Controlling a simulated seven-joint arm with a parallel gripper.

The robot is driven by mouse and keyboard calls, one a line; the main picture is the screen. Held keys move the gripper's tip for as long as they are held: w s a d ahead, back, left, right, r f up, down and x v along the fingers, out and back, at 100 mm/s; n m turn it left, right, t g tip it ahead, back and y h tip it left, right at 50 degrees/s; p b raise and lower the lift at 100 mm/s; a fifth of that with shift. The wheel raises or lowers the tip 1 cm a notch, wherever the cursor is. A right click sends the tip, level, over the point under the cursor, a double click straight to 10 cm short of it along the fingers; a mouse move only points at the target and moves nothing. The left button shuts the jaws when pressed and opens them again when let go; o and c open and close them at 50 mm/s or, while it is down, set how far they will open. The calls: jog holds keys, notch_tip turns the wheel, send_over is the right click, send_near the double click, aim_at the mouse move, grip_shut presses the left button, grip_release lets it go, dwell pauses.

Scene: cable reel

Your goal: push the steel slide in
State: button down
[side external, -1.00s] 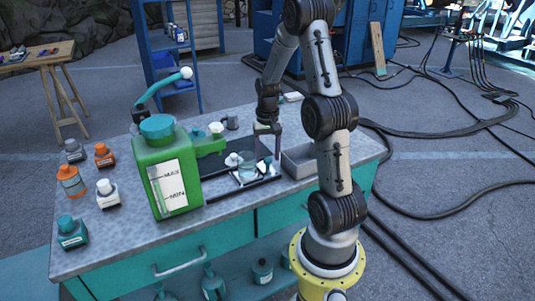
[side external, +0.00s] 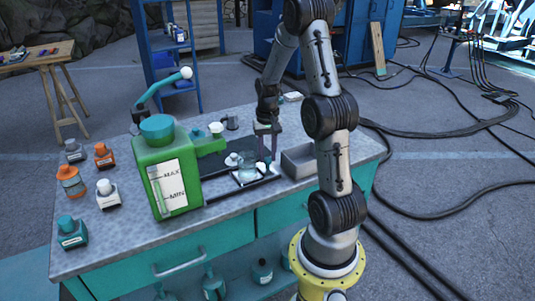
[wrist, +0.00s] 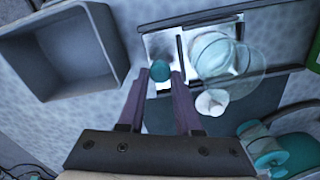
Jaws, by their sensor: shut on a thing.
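The steel slide (wrist: 160,45) is a bright plate in a dark-railed track, with a small teal knob (wrist: 160,70) on it in the wrist view. My gripper (wrist: 161,76) has its two purple fingers around this knob, shut on it. In the side external view my gripper (side external: 268,157) is low at the right end of the track, and the slide (side external: 249,178) is partly hidden by glass and fingers. A clear glass vessel (wrist: 222,62) stands over the bright plate beside the knob, with a white round knob (wrist: 211,102) next to it.
A grey open tray (side external: 299,161) stands just right of the track. A green tank (side external: 168,180) with a teal cap and lever stands to the left. Several small bottles (side external: 107,194) stand at the bench's left end. The bench (side external: 240,216) is clear along its front edge.

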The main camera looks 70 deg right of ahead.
jog(key=shift+w, duration=0.1)
dwell(0.7)
jog(key=w+a, duration=0.6)
jog(key=shift+w+a, duration=0.15)
jog(key=c, duration=0.6)
grip_release()
jog(key=shift+r, duration=0.1)
notch_tip(320, 180, up, 14)
dwell(0.3)
